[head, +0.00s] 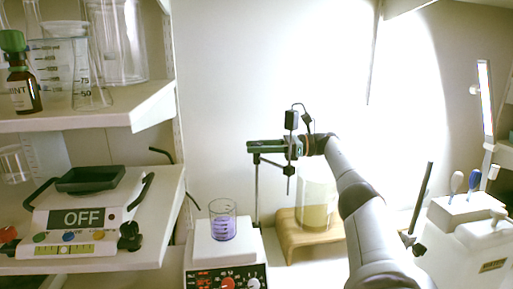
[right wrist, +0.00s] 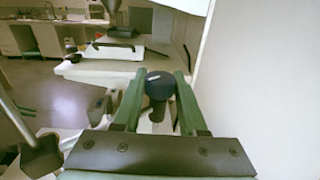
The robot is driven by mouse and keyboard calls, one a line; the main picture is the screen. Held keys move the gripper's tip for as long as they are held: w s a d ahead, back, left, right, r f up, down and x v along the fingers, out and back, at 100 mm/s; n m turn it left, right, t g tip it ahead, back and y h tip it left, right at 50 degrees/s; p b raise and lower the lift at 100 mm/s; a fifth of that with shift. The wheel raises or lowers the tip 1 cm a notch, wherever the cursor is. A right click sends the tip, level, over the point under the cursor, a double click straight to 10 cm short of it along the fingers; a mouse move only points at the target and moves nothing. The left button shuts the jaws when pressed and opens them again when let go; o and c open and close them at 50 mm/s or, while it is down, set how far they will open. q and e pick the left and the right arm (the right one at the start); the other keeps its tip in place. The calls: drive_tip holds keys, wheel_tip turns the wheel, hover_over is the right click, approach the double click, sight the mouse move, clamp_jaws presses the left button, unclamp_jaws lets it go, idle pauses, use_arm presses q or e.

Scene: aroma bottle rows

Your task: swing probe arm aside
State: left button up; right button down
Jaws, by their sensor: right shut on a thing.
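The probe arm shows as a thin dark stand post (head: 257,190) with its top at my right gripper, and a black probe head (head: 291,120) with a thin rod hanging down. My right gripper (head: 254,147) has its green fingers at the top of the stand. In the right wrist view, the right gripper (right wrist: 159,76) is shut on a dark round knob (right wrist: 158,87) of the probe arm. The probe rod hangs to the right of the beaker of purple liquid (head: 222,226), clear of it. The fingers hide part of the arm. My left gripper is not in view.
The beaker stands on a white hotplate (head: 224,250). A wooden stand (head: 292,241) bears a large yellowish jar (head: 316,205) just behind my right arm. Shelves with glassware and a scale-like device reading OFF (head: 83,218) are at left. Wall space above is free.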

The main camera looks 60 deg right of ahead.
drive_tip(key=c, duration=0.9)
unclamp_jaws()
drive_tip(key=shift+r, duration=0.2)
drive_tip(key=o, duration=0.5)
drive_tip(key=shift+f, duration=0.1)
drive_tip(key=shift+c, duration=0.2)
